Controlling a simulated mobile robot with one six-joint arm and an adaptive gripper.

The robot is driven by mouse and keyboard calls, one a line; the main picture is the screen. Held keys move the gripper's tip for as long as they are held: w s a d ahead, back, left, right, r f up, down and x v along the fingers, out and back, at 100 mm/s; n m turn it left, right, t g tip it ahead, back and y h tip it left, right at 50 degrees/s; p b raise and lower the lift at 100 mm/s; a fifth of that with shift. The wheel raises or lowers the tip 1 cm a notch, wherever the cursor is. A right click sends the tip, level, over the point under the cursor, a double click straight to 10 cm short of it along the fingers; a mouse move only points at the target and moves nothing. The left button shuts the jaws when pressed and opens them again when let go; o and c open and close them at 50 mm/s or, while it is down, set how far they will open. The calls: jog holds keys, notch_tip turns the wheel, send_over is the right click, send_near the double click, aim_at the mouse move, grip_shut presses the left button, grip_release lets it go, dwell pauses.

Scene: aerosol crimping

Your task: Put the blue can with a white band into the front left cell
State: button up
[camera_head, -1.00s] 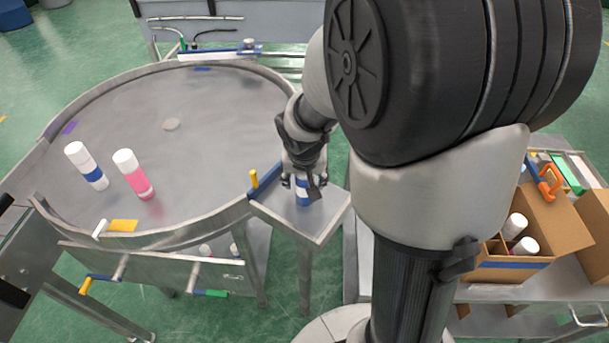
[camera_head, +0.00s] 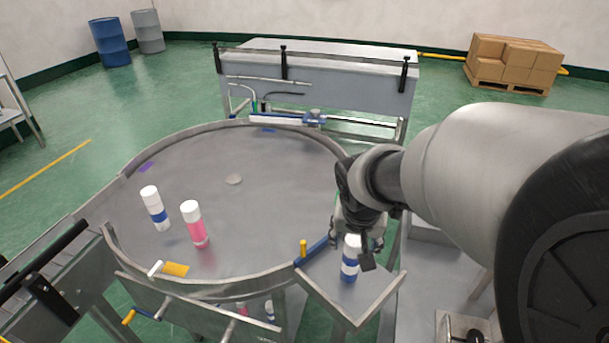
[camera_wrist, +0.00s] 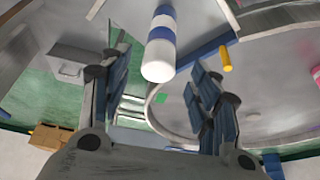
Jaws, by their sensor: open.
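The blue can with a white band (camera_head: 349,267) stands upright on the small metal side tray (camera_head: 340,306) at the round table's edge. Its white cap is uppermost. In the wrist view the can (camera_wrist: 161,38) shows at the top centre, its cap toward me. My gripper (camera_head: 362,236) is open beside and above the can's top in the head view. In the wrist view the fingers of my gripper (camera_wrist: 160,100) are spread wide, with the can beyond the gap and nothing held. The carton with the cells is out of view now.
A white can with a blue band (camera_head: 156,209) and a pink can (camera_head: 195,226) stand on the round table (camera_head: 250,180). A yellow peg (camera_head: 303,248) and blue strip (camera_head: 315,250) edge the side tray. Stacked cartons (camera_head: 514,62) stand far back.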

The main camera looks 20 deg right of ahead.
jog(key=s+a+r+n+y, duration=0.1)
jog(key=s+a+r+n, duration=0.2)
jog(key=s+a, duration=0.2)
jog(key=s+a+r+n+y, duration=0.1)
jog(key=s+a+r+n, duration=0.2)
jog(key=s, duration=0.8)
jog(key=shift+s+a+r+t, duration=0.4)
jog(key=shift+a, duration=0.65)
